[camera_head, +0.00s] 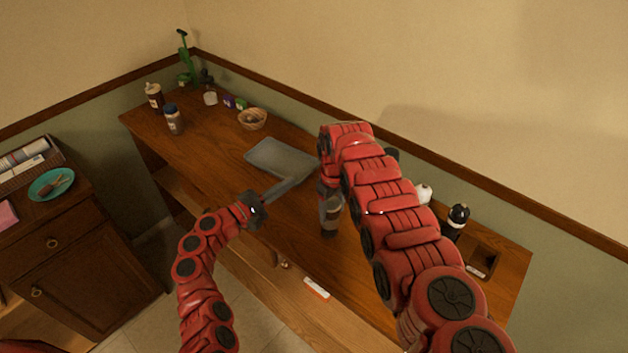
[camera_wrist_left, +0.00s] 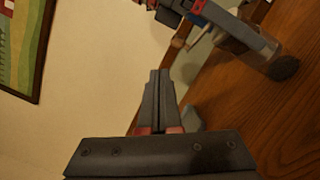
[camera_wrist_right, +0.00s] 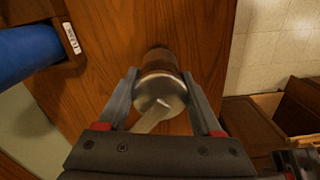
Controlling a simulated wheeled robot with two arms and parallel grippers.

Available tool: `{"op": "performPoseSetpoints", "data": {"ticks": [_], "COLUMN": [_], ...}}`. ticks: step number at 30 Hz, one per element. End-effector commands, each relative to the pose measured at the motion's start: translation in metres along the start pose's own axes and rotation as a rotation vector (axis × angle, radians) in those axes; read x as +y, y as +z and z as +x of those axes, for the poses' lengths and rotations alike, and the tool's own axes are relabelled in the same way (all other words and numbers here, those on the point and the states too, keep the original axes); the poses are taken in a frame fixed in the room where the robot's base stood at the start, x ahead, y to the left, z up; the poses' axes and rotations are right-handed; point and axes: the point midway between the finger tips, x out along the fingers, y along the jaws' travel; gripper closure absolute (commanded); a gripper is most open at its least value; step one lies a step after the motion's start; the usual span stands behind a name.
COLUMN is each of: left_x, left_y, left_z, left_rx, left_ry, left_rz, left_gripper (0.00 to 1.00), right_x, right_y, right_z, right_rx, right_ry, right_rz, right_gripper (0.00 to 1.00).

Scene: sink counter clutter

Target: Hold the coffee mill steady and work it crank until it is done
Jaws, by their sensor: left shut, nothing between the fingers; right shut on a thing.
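The coffee mill (camera_head: 329,222) stands on the wooden counter, a small cylinder with a metal top. In the right wrist view the mill (camera_wrist_right: 160,90) sits between the two fingers of my right gripper (camera_wrist_right: 163,92), which is shut on its body; its metal crank arm shows on top. My left gripper (camera_head: 298,183) is shut and empty, left of the mill in the head view. In the left wrist view its closed fingers (camera_wrist_left: 158,95) are apart from the mill (camera_wrist_left: 265,55); a small brown knob (camera_wrist_left: 178,43) shows beyond them. My right arm hides much of the mill's top in the head view.
A grey tray (camera_head: 272,153) lies behind my left gripper. A wicker bowl (camera_head: 252,119) and jars (camera_head: 173,120) stand at the far left. A dark bottle (camera_head: 457,216) and an open wooden box (camera_head: 481,258) are at the right.

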Motion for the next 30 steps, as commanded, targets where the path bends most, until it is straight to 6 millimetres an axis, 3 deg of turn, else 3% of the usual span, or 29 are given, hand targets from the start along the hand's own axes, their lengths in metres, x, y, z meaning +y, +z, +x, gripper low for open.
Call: {"op": "performPoseSetpoints", "data": {"ticks": [9,16,20,30], "left_x": [-0.016,-0.020,-0.019,-0.015], "left_y": [0.011,0.015,0.013,-0.001], "left_z": [-0.041,-0.051,-0.037,0.031], "left_rx": [0.164,0.204,0.201,0.202], "left_ry": [0.008,-0.008,-0.010,-0.009], "left_rz": [0.454,0.566,0.573,0.570], "left_gripper": [1.00,1.00,1.00,1.00], "right_x": [-0.001,-0.001,-0.001,-0.001], "right_y": [0.001,0.001,0.001,0.001], "right_z": [0.002,0.002,0.002,0.002], "right_rx": [-0.004,-0.004,-0.004,-0.003], "right_ry": [-0.003,-0.003,-0.003,-0.003], "right_rz": [0.000,0.000,0.000,0.000], "right_gripper": [1.00,1.00,1.00,1.00]}}
